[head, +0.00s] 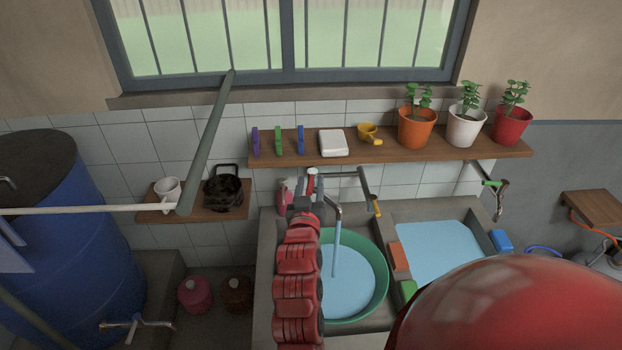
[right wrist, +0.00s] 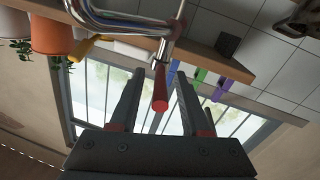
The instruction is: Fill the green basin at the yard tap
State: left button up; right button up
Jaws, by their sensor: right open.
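The green basin (head: 383,290) sits in the left sink bay and holds water. A stream of water (head: 337,247) runs down into it from the curved spout of the yard tap (head: 337,209). My right gripper (head: 305,188) is at the tap, above the basin's back left side. In the right wrist view its two fingers (right wrist: 158,100) are apart, with the tap's red handle (right wrist: 160,88) between them. I cannot tell whether either finger touches the handle. My red right arm covers the basin's left edge. My left gripper is not in view.
A wooden shelf (head: 470,151) above carries potted plants, pegs and a yellow cup. The right sink bay (head: 433,248) holds water. Orange (head: 399,257) and green (head: 408,288) blocks lie on the divider. A blue barrel (head: 70,215) stands left, beside a small shelf with a mug (head: 167,188).

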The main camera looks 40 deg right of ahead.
jog(key=shift+x, duration=0.9)
jog(key=shift+c, duration=0.2)
grip_shut()
jog(key=shift+f, duration=0.1)
dwell(0.6)
